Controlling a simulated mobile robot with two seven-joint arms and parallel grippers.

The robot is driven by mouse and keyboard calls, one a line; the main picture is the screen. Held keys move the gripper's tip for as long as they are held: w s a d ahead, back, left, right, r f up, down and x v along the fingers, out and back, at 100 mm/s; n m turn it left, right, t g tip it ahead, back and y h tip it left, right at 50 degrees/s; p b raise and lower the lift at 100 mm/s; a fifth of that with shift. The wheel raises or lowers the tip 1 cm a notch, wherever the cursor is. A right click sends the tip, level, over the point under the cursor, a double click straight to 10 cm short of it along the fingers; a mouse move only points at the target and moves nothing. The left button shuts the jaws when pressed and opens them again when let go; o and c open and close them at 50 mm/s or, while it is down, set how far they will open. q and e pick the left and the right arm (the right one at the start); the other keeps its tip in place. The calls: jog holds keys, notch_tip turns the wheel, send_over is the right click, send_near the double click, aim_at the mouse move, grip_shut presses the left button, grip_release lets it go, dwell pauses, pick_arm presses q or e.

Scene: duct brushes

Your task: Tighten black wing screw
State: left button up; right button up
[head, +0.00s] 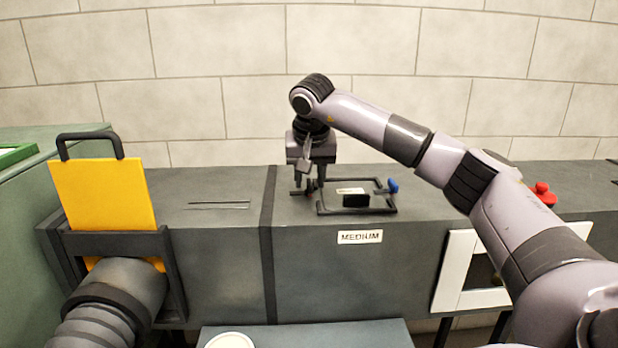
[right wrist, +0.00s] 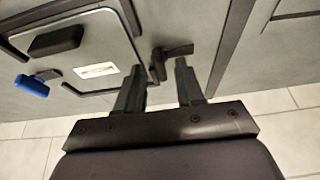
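The black wing screw (right wrist: 168,62) is on the duct top beside the hatch frame, close to the dark seam. In the right wrist view it is just beyond my right gripper's fingertips (right wrist: 160,78), roughly between them. The fingers are apart with nothing held; contact with the screw cannot be told. In the head view my right gripper (head: 309,186) points down at the hatch's left end and partly hides the screw. The hatch frame (head: 352,211) has a black handle block (head: 356,201) and a blue wing screw (head: 392,186) at its right end. My left gripper is not in view.
The grey duct (head: 320,265) bears a MEDIUM label (head: 360,237). A yellow plate (head: 103,205) stands in a slot at left, above a ribbed hose (head: 105,305). A red knob (head: 544,193) and a white-framed opening (head: 456,272) are at right. The duct top left of the seam is largely clear.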

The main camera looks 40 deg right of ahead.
jog(key=shift+f, duration=0.2)
grip_shut()
jog(key=shift+r, duration=0.1)
